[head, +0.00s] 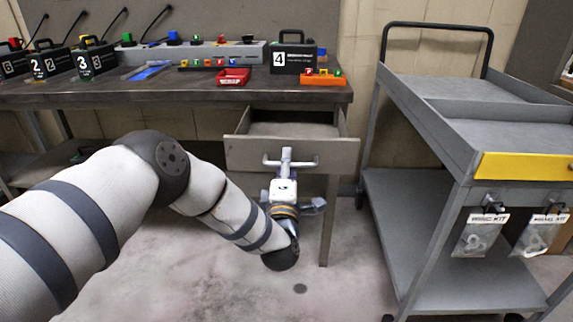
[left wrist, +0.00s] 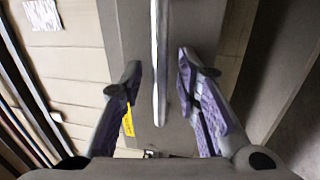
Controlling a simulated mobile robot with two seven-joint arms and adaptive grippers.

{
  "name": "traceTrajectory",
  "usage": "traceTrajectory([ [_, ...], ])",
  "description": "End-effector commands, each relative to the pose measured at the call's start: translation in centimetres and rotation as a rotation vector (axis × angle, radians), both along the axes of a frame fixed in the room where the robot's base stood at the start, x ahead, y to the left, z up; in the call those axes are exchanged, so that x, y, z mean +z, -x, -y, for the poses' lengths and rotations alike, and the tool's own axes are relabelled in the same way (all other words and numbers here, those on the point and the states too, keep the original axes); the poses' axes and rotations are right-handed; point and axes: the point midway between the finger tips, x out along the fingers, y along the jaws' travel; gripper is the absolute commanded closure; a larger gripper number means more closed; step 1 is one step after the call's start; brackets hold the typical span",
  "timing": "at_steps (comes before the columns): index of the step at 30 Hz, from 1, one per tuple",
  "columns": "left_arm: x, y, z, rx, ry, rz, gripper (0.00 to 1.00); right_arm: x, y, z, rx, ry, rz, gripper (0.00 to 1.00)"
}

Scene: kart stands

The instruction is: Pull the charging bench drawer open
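The charging bench (head: 200,95) stands at the back left. Its drawer (head: 250,152) is pulled partly out, and the bare inside shows. The drawer has a pale bar handle (head: 308,163) on its front. My left gripper (head: 287,158) is at the handle, in front of the drawer. In the left wrist view, the handle (left wrist: 159,60) runs between the two fingers of my left gripper (left wrist: 158,75). The fingers stand apart, with a visible gap on each side of the handle. My right gripper is not in view.
Numbered black cases, one of them case 4 (head: 293,58), a red tray (head: 234,76) and an orange holder (head: 320,78) stand on the bench top. A grey cart (head: 420,110) with hanging bags stands to the right. Some floor is clear between bench and cart.

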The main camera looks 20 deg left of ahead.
Motion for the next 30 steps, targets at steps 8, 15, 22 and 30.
traceTrajectory([
  [8,-0.1,0.4,0.1,0.000,0.001,-0.002,0.70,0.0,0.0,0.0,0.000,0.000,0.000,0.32],
  [15,-1.3,5.8,1.7,-0.002,0.000,-0.006,0.70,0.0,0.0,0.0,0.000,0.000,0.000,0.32],
  [22,-2.1,10.4,3.0,-0.001,0.001,-0.003,0.70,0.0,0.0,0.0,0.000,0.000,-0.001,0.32],
  [30,-2.2,11.4,3.3,0.000,0.000,0.000,0.70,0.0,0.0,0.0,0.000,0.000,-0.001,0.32],
])
